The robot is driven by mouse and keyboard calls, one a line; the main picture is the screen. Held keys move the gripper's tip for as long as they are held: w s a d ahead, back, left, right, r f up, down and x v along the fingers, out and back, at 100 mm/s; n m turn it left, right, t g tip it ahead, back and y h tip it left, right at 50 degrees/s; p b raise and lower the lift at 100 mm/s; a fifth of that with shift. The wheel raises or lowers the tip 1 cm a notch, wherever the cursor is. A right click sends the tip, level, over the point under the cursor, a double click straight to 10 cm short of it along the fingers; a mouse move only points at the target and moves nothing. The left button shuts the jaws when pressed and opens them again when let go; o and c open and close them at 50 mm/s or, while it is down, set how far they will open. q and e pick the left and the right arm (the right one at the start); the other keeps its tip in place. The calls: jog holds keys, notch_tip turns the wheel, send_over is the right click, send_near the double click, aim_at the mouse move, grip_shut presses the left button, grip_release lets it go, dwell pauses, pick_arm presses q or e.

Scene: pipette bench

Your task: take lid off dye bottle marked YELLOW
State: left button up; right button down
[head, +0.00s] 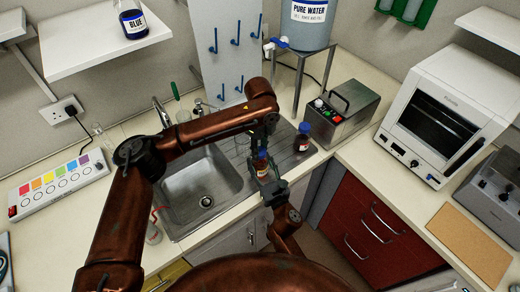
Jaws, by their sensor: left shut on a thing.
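A small amber bottle with a blue lid (262,153) stands upright in front of the sink's right side, between my two grippers. Its label is too small to read. My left gripper (258,149) comes down from above and is shut at the bottle's lid. The amber bottle (262,164) shows just below its fingers. My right gripper (268,180) comes up from below, at the bottle's lower part. Its fingers are small and dark, so I cannot tell whether they grip it. A second dark bottle with a blue lid (302,137) stands on the drainboard to the right.
The sink (205,185) lies left of the grippers, with a tap behind. A metal box with a handle (342,112) stands right of the drainboard. A bottle marked BLUE (132,20) is on the shelf. The white oven (440,115) and brown board (468,245) are far right.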

pick_arm(q)
jog(key=shift+c, duration=1.1)
jog(key=n, duration=0.6)
jog(key=shift+n, duration=0.4)
jog(key=n, duration=0.2)
jog(key=shift+n, duration=0.4)
jog(key=shift+r, duration=0.25)
jog(key=shift+r, duration=0.9)
